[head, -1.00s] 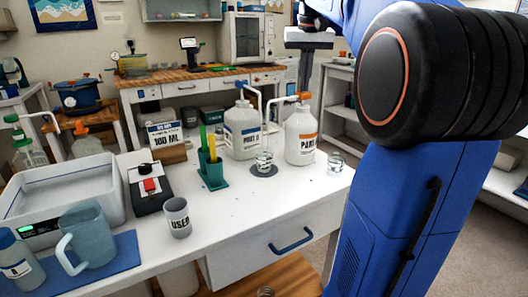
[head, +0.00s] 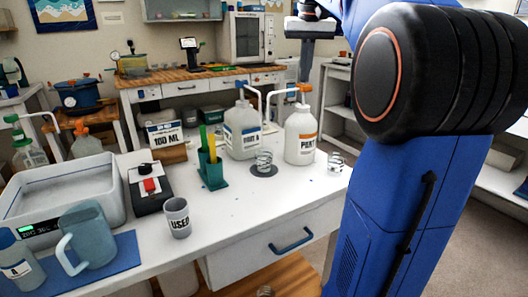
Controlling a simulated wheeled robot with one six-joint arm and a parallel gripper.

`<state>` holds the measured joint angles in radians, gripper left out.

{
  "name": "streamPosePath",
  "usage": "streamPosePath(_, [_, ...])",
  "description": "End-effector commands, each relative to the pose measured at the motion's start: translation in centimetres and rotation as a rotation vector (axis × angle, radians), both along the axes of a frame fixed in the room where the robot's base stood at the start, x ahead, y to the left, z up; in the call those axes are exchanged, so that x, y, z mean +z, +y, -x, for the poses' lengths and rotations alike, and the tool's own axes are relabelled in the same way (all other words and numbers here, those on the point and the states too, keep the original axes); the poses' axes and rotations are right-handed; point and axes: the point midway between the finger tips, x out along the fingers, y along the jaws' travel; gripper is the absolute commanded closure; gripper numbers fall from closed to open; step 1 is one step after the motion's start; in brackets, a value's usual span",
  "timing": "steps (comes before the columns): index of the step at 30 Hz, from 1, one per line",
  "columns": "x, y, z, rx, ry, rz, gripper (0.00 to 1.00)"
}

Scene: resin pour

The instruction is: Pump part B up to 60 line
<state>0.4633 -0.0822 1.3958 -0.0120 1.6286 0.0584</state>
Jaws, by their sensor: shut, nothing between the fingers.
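The part B bottle (head: 301,137) is white with an orange label band and stands at the table's back right. Its orange pump head (head: 304,88) is raised, and its white spout reaches left over a clear cup (head: 264,160). The cup stands upright on a dark round pad (head: 264,172). Its lines and liquid level are too small to read. My gripper (head: 304,79) points straight down, shut and empty, directly above the pump head. The fingertips are at or very close to its top; I cannot tell if they touch.
The part A bottle (head: 242,132) stands just left of part B. A second clear cup (head: 335,162) stands to the right. The front table middle is clear.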

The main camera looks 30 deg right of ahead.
Motion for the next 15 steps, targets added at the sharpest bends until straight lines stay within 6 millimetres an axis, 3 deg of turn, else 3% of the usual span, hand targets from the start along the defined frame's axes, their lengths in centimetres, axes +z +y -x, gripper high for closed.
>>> streamPosePath(15, [-0.32,0.01,0.01,0.0,0.001,0.0,1.0])
